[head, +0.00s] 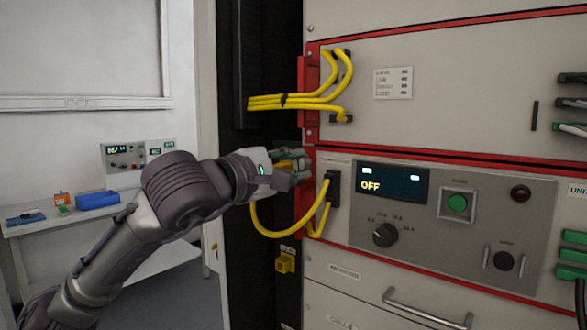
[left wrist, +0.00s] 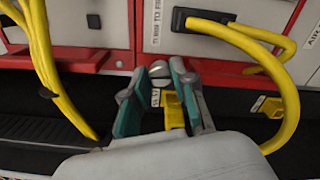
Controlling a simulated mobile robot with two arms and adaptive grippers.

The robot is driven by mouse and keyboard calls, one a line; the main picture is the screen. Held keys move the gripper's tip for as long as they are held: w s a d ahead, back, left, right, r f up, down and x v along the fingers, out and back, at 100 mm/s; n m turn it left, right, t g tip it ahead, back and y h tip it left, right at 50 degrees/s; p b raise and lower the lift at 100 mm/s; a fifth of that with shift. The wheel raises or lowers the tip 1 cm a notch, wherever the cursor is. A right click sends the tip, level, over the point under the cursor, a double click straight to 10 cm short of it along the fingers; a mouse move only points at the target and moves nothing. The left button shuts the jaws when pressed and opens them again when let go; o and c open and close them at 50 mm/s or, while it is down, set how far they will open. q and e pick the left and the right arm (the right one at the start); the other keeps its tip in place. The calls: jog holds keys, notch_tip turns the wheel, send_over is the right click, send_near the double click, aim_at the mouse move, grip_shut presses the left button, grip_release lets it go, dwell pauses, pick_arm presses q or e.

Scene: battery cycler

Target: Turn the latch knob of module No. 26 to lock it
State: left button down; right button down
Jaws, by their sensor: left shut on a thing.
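My left gripper (head: 303,160) is at the red left edge of the lower rack module (head: 340,250), beside the yellow cable plug. In the left wrist view the left gripper (left wrist: 158,71) has its two teal-padded fingers closed on either side of a small grey latch knob (left wrist: 159,69). The knob sits at the red strip (left wrist: 230,78) along the module's edge. The fingers hide the knob in the head view. I cannot read the number 26 on any label. My right gripper is in neither view.
Yellow cables (head: 318,218) loop close below my left gripper, and more (head: 300,100) hang from the module above. A yellow socket (head: 285,262) is lower on the dark rack post. A side table (head: 110,217) with instruments stands at the left.

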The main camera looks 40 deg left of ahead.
pick_arm(q)
jog(key=shift+f+m, duration=0.1)
jog(key=shift+m, duration=0.5)
jog(key=c, duration=0.9)
grip_release()
jog(key=shift+c, duration=0.2)
jog(key=shift+d, duration=0.1)
jog(key=s, duration=0.8)
jog(key=shift+a, duration=0.4)
jog(key=shift+s, duration=0.1)
